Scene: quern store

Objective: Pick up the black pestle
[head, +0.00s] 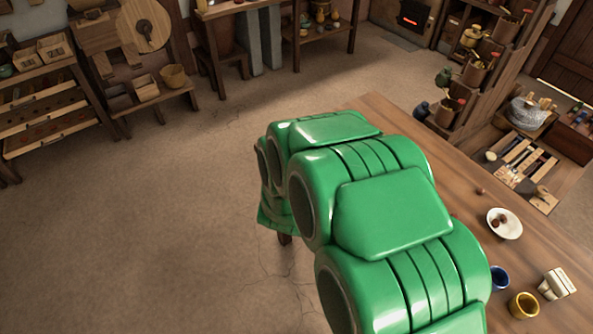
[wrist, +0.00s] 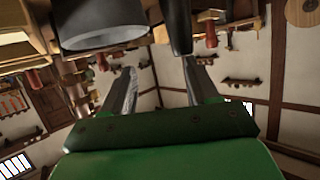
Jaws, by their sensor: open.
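In the wrist view, which appears upside down, my gripper (wrist: 160,68) is open, with its two grey fingers apart and nothing held between them. A slim black shape that looks like the black pestle (wrist: 180,27) enters from the top edge, beyond the fingertips and nearer the right finger. Its far end is cut off by the frame. I cannot tell how far it is from the fingers. In the head view my green arm hides the gripper, and I see no pestle there.
A dark, wide-mouthed cylinder (wrist: 92,22) is left of the black shape. The floor (head: 130,230) at left is clear.

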